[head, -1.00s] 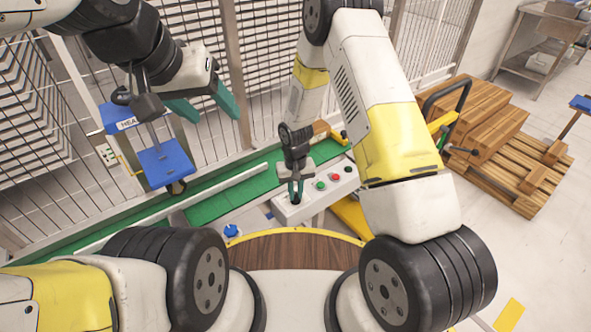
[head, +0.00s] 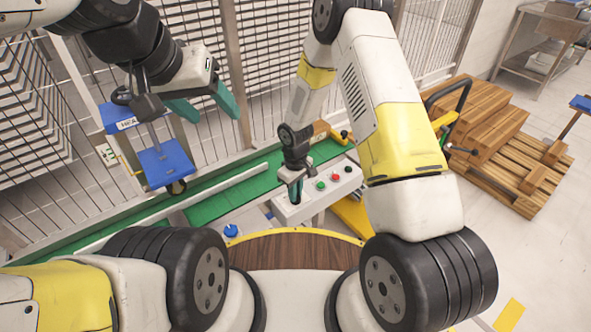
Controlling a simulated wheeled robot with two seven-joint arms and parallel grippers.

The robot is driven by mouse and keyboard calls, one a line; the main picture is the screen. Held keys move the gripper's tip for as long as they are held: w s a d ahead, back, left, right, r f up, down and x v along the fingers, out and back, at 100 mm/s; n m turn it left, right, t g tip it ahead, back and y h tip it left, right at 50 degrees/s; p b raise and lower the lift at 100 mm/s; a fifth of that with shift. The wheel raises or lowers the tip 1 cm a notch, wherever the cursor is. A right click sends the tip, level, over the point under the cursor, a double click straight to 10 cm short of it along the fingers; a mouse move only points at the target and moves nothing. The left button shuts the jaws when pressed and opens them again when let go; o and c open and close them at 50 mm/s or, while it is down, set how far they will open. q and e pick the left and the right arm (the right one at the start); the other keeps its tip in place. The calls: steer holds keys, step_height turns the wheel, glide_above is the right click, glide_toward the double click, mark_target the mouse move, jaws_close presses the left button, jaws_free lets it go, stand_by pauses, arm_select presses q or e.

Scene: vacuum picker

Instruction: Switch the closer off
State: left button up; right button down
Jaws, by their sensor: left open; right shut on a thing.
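A white control box (head: 345,188) stands at the centre of the head view. Its top carries a green button (head: 320,185), a red button (head: 335,177) and a black knob (head: 348,169) in a row. My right gripper (head: 296,192) points down at the left end of this box, left of the green button. It is shut on a dark switch there, which its fingers mostly hide. I cannot read any label or the switch's position. My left gripper (head: 208,104) is open and empty, high at the upper left, away from the box.
A blue stepped cart (head: 165,165) stands at the left by the wire fence (head: 250,70). A green conveyor strip (head: 215,203) runs behind the box. Wooden beams on a pallet (head: 495,130) lie at the right. A blue button (head: 231,230) sits low in front.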

steer(key=shift+n, duration=1)
steer(key=c, duration=1.4)
jaws_free()
steer(key=shift+r, duration=3.95)
